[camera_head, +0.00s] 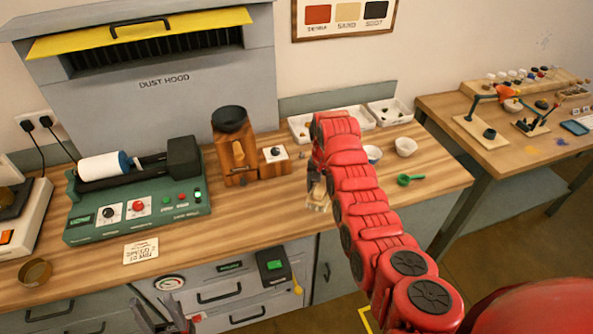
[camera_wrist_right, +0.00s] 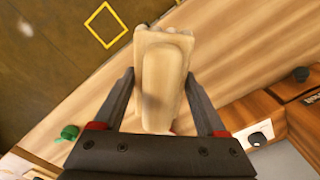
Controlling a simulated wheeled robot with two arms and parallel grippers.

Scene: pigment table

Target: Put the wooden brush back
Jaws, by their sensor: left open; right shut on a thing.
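The wooden brush (camera_wrist_right: 166,60) is a pale block with a raised rounded handle, seen between the fingers of my right gripper (camera_wrist_right: 160,90) in the right wrist view. My right gripper is shut on it. In the head view the brush (camera_head: 318,198) shows over the front part of the wooden counter (camera_head: 235,225), below my red right arm. I cannot tell whether it touches the counter. My left gripper (camera_head: 165,318) is open and empty, low at the bottom edge in front of the drawers.
A wooden grinder (camera_head: 236,155) with a black bowl stands left of my right arm, beside a small wooden box with a knob (camera_head: 275,160). White trays (camera_head: 388,113), a white bowl (camera_head: 405,147) and a green scoop (camera_head: 409,180) lie right. A green roller machine (camera_head: 140,195) stands left. The counter's front middle is clear.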

